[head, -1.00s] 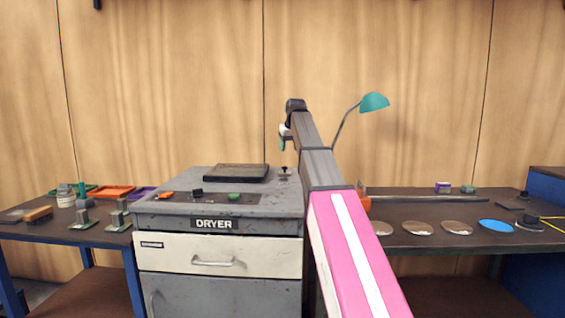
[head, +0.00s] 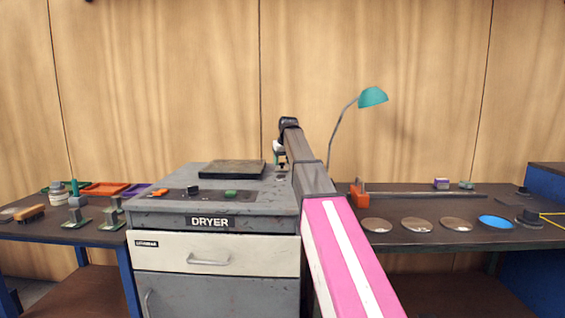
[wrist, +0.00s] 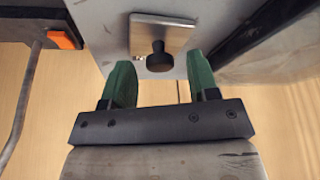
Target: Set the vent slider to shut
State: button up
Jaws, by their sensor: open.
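A black knob on a pale metal plate (wrist: 170,32), which looks like the vent slider (wrist: 157,57), sits on the dryer top. In the head view it is at the right rear of the dryer (head: 168,221), largely hidden by my gripper (head: 281,160). In the wrist view my gripper (wrist: 160,78) is open and empty. Its green fingertips stand apart on either side of the knob in the picture, seemingly just short of it. I cannot tell whether either finger touches it. I see no markings showing the slider's shut end.
A dark flat slab (head: 232,169) lies on the dryer left of the knob. A front panel (head: 210,194) carries orange, black and green controls. The right bench (head: 400,240) holds discs, a teal lamp (head: 373,97) and an orange block (head: 360,197). The left bench holds trays and small fixtures.

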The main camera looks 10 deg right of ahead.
jog(key=shift+w+f, duration=0.1)
jog(key=shift+f, duration=0.05)
grip_shut()
jog(key=s, duration=0.2)
jog(key=s+a, duration=0.1)
jog(key=s, duration=0.5)
jog(key=shift+s+a, duration=0.2)
jog(key=shift+a, duration=0.15)
grip_release()
jog(key=v, duration=1)
jog(key=shift+s+r, duration=0.2)
jog(key=shift+r, duration=0.2)
